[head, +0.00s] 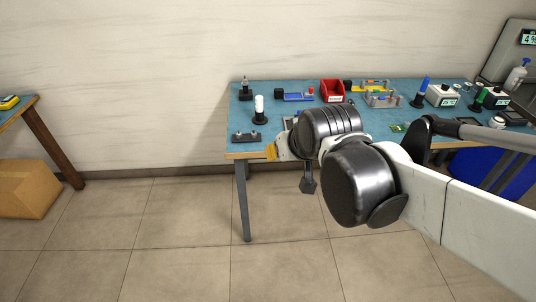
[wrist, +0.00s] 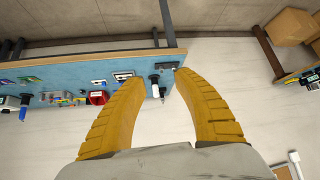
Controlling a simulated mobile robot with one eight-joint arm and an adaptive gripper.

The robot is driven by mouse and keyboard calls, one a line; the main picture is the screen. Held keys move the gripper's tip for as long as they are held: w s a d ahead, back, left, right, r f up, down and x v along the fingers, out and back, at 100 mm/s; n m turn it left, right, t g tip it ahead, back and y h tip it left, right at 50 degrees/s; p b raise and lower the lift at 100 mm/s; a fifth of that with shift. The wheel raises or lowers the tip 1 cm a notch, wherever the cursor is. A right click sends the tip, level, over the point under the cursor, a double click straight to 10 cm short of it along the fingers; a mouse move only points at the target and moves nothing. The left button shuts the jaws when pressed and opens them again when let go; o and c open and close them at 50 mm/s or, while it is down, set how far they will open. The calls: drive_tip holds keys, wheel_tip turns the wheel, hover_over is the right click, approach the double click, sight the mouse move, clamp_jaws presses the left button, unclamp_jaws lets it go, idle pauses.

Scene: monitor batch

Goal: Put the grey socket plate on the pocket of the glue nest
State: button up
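My gripper (wrist: 160,76) is open and empty, its two yellow fingers spread wide in the wrist view. In the head view its yellow finger (head: 271,152) shows at the table's front edge, and my arm hides part of the table behind it. A small light grey plate with dark openings (wrist: 123,76), which looks like the socket plate, lies on the table beside the left fingertip in the picture. A dark block with small raised knobs (head: 245,137), possibly the glue nest, sits at the table's front left corner. It also shows between the fingertips (wrist: 167,66); its pocket is too small to make out.
A white cylinder on a black base (head: 259,108) stands behind the dark block. A red bin (head: 332,92), a blue tray (head: 298,97) and a grey fixture (head: 382,101) stand farther along the blue table (head: 240,121). The floor in front is clear.

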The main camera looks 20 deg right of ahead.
drive_tip(key=s+a+f+g, duration=0.1)
drive_tip(key=s+a+f, duration=0.1)
drive_tip(key=s, duration=0.8)
drive_tip(key=shift+s+a+f+n, duration=0.15)
drive_tip(key=shift+s+a+n, duration=0.05)
drive_tip(key=shift+a+n, duration=0.1)
drive_tip(key=shift+w+d, duration=0.1)
idle(0.4)
